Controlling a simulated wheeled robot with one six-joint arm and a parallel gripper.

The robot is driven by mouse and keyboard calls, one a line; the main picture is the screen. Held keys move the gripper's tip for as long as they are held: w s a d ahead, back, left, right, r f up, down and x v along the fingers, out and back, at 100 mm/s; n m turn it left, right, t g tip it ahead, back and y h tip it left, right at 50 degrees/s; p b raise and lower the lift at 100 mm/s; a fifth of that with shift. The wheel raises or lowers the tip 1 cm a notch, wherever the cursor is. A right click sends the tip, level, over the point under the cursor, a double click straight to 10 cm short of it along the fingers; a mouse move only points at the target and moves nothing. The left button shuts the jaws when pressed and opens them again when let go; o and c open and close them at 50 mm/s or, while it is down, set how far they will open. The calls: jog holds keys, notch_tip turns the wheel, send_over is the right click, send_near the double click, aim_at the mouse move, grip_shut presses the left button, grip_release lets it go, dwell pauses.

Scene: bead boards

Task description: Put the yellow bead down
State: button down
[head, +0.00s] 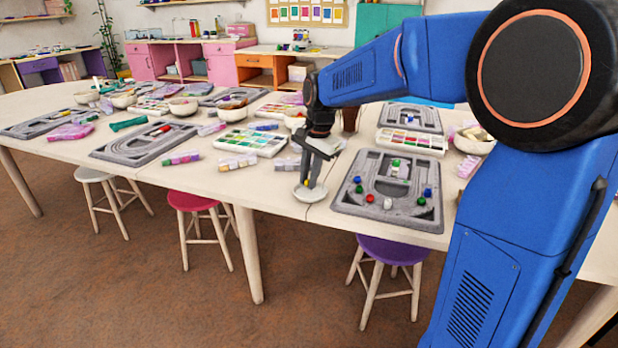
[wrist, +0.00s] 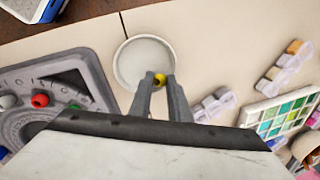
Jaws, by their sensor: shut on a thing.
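The yellow bead (wrist: 160,79) shows between my fingertips in the wrist view. My gripper (wrist: 160,84) is shut on it. The bead appears over the near edge of a small round white dish (wrist: 143,52), and I cannot tell whether it touches the dish. In the head view my gripper (head: 309,186) points down at the same dish (head: 310,196), close to the table's front edge. The bead cannot be made out in the head view.
A grey bead board (head: 342,202) with red, white, blue and green beads lies just right of the dish. A bead box (head: 250,142) and small bead packs (head: 237,162) lie to the left. A purple stool (head: 393,249) stands below the front edge.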

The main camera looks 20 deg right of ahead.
jog(key=shift+s+f, duration=0.1)
jog(key=shift+f, duration=0.15)
jog(key=shift+s+f, duration=0.15)
jog(key=shift+f, duration=0.4)
jog(key=c, duration=1.7)
grip_release()
jog(key=shift+o, duration=0.2)
notch_tip(320, 180, up, 12)
jog(key=s+d, duration=0.1)
jog(key=s+d+f+n+t, duration=0.1)
jog(key=s+d+n, duration=0.15)
jog(key=s, duration=0.65)
jog(key=s+d+f+n+t, duration=0.1)
jog(key=s+f+n, duration=0.15)
jog(key=s, duration=0.65)
jog(key=s+d+f+n, duration=0.1)
jog(key=s+f+n, duration=0.2)
jog(key=s, duration=0.4)
jog(key=s+d+f+n+t+h, duration=0.1)
jog(key=s+f+n, duration=0.2)
jog(key=s+f, duration=0.3)
jog(key=shift+s+d+f, duration=0.15)
jog(key=shift+s+f, duration=0.1)
jog(key=shift+s, duration=0.2)
